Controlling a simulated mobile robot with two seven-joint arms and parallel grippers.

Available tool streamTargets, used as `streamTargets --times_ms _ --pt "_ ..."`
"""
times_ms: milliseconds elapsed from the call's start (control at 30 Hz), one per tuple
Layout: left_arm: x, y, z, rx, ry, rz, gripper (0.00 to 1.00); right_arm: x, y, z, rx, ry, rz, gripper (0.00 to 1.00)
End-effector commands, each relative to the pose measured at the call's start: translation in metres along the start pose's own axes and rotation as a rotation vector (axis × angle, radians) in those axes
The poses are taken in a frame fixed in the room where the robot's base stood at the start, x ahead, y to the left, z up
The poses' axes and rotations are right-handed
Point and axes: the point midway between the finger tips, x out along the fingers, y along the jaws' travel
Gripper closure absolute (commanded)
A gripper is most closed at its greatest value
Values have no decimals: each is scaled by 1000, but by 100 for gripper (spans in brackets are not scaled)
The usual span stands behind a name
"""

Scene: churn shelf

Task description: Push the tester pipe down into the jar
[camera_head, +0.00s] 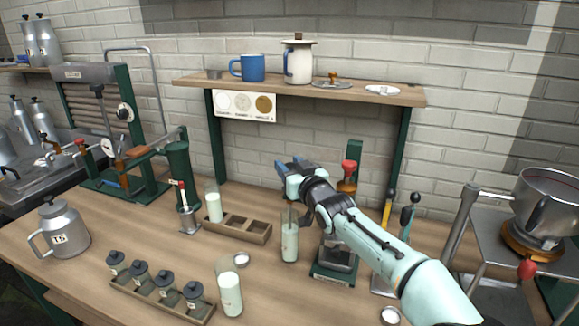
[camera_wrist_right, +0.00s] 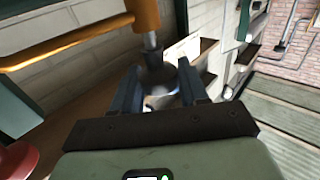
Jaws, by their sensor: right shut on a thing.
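My right gripper (camera_head: 287,167) reaches in from the lower right, above the middle of the bench. In the right wrist view its two blue fingers (camera_wrist_right: 160,88) close around a dark grey, round-ended piece (camera_wrist_right: 154,72), apparently the tester pipe's upper part. In the head view the gripper mostly hides the held piece. A clear glass jar with milk (camera_head: 290,243) stands upright on the bench below the gripper. I cannot tell how deep the pipe sits in it. My left gripper is not in view.
A small stand with a red knob (camera_head: 348,168) stands close to the right of the jar. A wooden rack (camera_head: 254,234) and another milk glass (camera_head: 230,296) are left of it. A shelf (camera_head: 300,90) with mugs hangs behind. A steel pot (camera_head: 550,192) stands right.

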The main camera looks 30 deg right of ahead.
Motion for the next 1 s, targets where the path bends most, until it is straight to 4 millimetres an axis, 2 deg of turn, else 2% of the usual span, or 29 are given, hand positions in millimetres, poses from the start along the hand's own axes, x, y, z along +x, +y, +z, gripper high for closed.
streamTargets --times_ms 33,267,300,333,733,867,1000 --pt "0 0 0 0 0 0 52 1 -1 7 0 -14 -1 100" --pt "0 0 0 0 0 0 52 1 -1 8 0 -19 -1 100" --pt "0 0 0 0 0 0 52 1 -1 8 0 -19 -1 43" --pt "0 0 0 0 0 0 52 1 -1 8 0 -18 -1 38" --pt "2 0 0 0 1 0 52 -6 0 4 0 -10 -1 38" --pt "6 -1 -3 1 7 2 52 -24 0 5 -1 -10 0 38" --pt "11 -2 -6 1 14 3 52 -53 0 4 0 -9 0 38"
